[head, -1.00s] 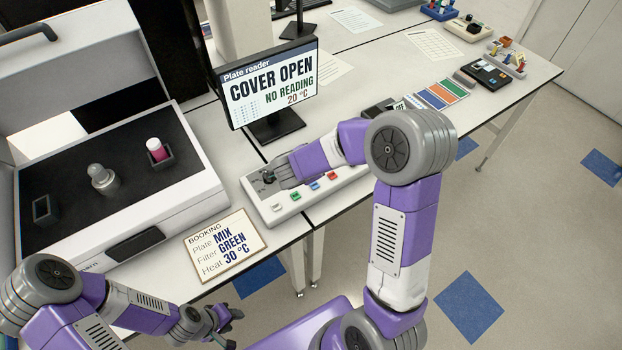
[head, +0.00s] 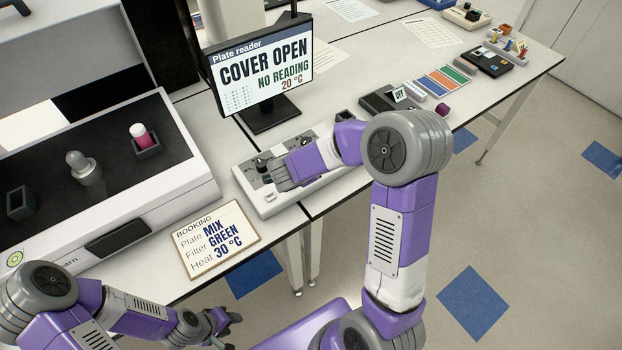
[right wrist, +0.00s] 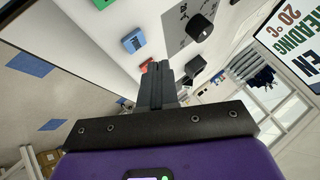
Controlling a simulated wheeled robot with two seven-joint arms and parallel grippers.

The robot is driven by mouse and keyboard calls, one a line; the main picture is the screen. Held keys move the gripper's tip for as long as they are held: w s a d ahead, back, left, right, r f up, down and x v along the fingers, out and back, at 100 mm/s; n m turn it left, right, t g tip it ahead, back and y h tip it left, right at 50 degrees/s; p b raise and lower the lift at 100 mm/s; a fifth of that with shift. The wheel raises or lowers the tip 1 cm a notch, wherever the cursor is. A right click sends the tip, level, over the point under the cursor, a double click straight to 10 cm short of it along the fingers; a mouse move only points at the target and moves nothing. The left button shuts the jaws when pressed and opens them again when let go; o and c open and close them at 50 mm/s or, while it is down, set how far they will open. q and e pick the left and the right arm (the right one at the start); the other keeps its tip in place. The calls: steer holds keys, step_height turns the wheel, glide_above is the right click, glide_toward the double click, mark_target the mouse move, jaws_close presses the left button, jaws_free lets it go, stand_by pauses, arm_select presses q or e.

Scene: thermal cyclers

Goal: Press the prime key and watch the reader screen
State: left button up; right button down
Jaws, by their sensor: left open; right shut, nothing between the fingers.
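The plate reader screen (head: 262,66) reads "COVER OPEN", "NO READING", "20 °C"; part of it shows at the right wrist view's right edge (right wrist: 288,32). The pale control panel (head: 268,208) lies in front of it. A white key (head: 270,197) shows at the panel's left front. My right gripper (head: 281,178) is shut and empty over the panel, hiding the other keys in the head view. No key's label is legible. My left gripper (head: 230,322) is open, low at the front.
A booking card (head: 214,239) reads "MIX", "GREEN", "30 °C". The large instrument (head: 150,215) at left stands open, with a pink-filled vial (head: 145,140) inside. A black box (head: 382,102) with an "OFF" label and a coloured chart (head: 442,82) lie right of the panel.

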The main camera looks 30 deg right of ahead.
steer(key=shift+f, duration=0.75)
steer(key=shift+f+b, duration=0.15)
steer(key=shift+b, duration=0.15)
stand_by(1.2)
steer(key=shift+f, duration=0.3)
steer(key=shift+f, duration=0.4)
stand_by(0.6)
steer(key=shift+r, duration=0.1)
steer(key=shift+r+p, duration=0.7)
steer(key=shift+p, duration=0.05)
step_height(320, 180, up, 5)
steer(key=p, duration=0.5)
steer(key=shift+r, duration=0.1)
